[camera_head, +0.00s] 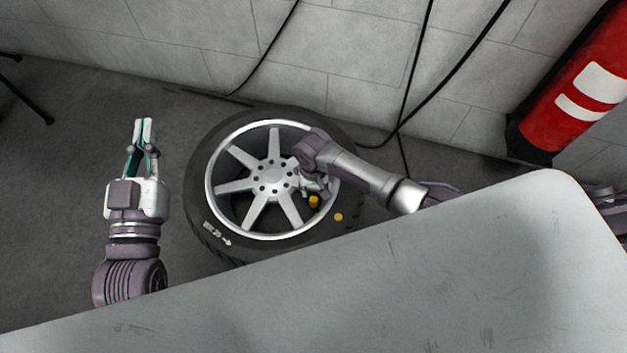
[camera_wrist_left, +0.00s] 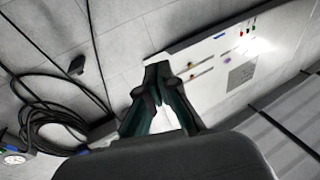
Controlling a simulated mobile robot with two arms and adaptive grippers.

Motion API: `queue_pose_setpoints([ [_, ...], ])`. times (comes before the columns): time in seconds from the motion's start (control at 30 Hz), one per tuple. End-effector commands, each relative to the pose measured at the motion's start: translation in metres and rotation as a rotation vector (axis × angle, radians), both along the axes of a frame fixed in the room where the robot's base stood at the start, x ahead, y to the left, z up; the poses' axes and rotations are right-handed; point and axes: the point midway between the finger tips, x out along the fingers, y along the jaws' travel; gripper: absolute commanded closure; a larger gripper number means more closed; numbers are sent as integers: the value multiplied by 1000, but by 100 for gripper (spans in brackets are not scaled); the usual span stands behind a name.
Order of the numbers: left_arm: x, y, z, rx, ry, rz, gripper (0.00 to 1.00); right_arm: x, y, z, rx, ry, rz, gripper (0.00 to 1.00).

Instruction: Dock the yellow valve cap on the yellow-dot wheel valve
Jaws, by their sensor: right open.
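The wheel (camera_head: 233,190) lies flat on the floor, with a silver spoked rim and black tyre. A yellow dot (camera_head: 338,217) marks its tyre at the lower right. The yellow valve cap (camera_head: 314,201) is at the rim's inner edge near that dot. My right gripper (camera_head: 316,189) is open, right beside the cap; its fingers are small and partly hidden by its own wrist. The valve itself is hidden, so I cannot tell how the cap sits on it. My left gripper (camera_head: 144,121) is shut and empty, left of the wheel; its fingers meet in the left wrist view (camera_wrist_left: 158,72).
A grey table top (camera_head: 400,285) fills the foreground. A red fire extinguisher (camera_head: 572,110) stands at the right by the wall. Black cables (camera_head: 408,90) hang behind the wheel. A whiteboard (camera_wrist_left: 215,85) shows in the left wrist view.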

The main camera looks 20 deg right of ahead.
Motion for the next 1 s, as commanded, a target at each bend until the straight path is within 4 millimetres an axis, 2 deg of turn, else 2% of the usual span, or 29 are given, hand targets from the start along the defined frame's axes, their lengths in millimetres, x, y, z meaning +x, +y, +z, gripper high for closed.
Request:
queue_pose_setpoints([
  [0.47, -1, 6, -38, 59, 225, 14, 100, 0, 0, 9, 0, 0, 0, 59],
  [1.0, -13, 15, -78, 116, 459, 29, 100, 0, 0, 18, 0, 0, -1, 59],
])
